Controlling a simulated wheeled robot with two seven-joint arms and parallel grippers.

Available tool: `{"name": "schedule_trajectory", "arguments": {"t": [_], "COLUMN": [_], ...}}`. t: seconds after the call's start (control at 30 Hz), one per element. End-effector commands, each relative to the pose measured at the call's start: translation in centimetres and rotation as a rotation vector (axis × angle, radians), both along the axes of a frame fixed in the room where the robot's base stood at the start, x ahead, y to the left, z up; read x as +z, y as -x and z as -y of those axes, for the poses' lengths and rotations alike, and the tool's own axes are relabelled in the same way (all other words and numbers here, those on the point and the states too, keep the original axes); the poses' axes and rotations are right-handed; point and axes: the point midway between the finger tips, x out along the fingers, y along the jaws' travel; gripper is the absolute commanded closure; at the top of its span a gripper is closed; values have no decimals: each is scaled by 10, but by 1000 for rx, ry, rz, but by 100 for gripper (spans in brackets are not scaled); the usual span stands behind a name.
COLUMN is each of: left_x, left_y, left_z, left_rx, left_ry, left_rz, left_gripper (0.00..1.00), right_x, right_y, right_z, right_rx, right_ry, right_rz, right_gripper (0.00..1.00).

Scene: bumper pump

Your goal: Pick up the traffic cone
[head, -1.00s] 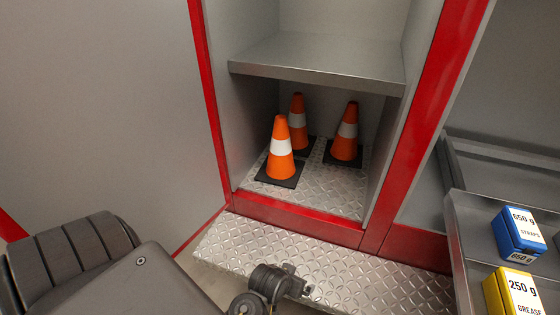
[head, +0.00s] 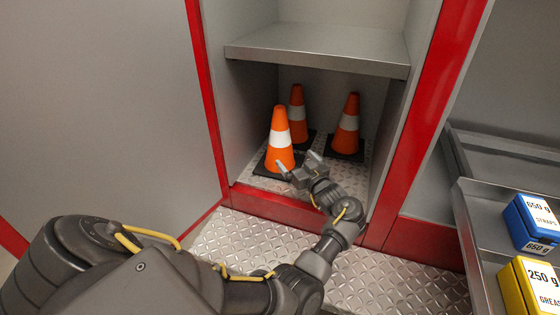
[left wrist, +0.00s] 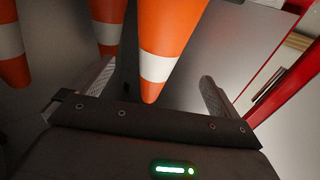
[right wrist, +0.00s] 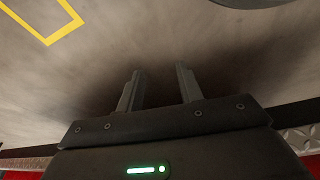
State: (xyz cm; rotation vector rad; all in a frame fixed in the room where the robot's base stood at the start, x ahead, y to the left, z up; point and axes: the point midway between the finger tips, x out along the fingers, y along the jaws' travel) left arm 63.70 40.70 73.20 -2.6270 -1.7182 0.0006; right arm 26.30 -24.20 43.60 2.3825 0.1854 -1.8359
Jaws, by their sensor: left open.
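Three orange traffic cones with white bands stand upright on dark square bases in the lower compartment. The front cone (head: 279,140) is nearest; one cone (head: 297,115) is behind it and another cone (head: 346,127) is to the right. My left gripper (head: 297,163) is open and empty at the front cone's lower right; contact cannot be told. In the left wrist view the cones look upside down, and one cone (left wrist: 168,40) shows between the spread fingers. My right gripper (right wrist: 158,90) is open and empty in the right wrist view, outside the head view.
A metal shelf (head: 318,58) spans above the cones. Red frame posts (head: 413,120) and a red sill (head: 300,210) edge the compartment. A tread-plate step (head: 380,275) lies in front. At right, a metal tray holds a blue box (head: 535,222) and a yellow box (head: 530,285).

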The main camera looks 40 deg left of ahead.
Motion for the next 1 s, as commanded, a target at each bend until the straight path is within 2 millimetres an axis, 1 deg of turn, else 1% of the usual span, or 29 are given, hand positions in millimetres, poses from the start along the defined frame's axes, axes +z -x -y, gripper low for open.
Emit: {"name": "schedule_trajectory", "arguments": {"t": [0.07,0.2,0.33,0.43,0.63,0.9,1.0], "left_x": [1,1,1,1,1,1,2], "left_y": [-2,-11,-18,-22,-23,-38,-42], "left_z": [-6,-27,-43,-50,-54,-89,-97], "left_rx": [1,1,0,-2,-2,-1,-3], "left_ry": [-2,-2,-2,1,1,0,1], "left_rz": [1,1,1,2,2,0,3], "left_gripper": [0,0,0,0,0,0,0], "right_x": [1,4,7,9,9,11,17], "right_y": [0,0,0,-1,-1,1,-1], "right_z": [0,0,0,0,0,0,0], "right_rx": [0,0,-1,-1,-1,-2,-2], "right_ry": [0,-1,-1,0,-1,-1,-1], "right_rz": [1,3,3,5,6,1,9], "right_gripper": [64,64,64,64,64,64,64]}}
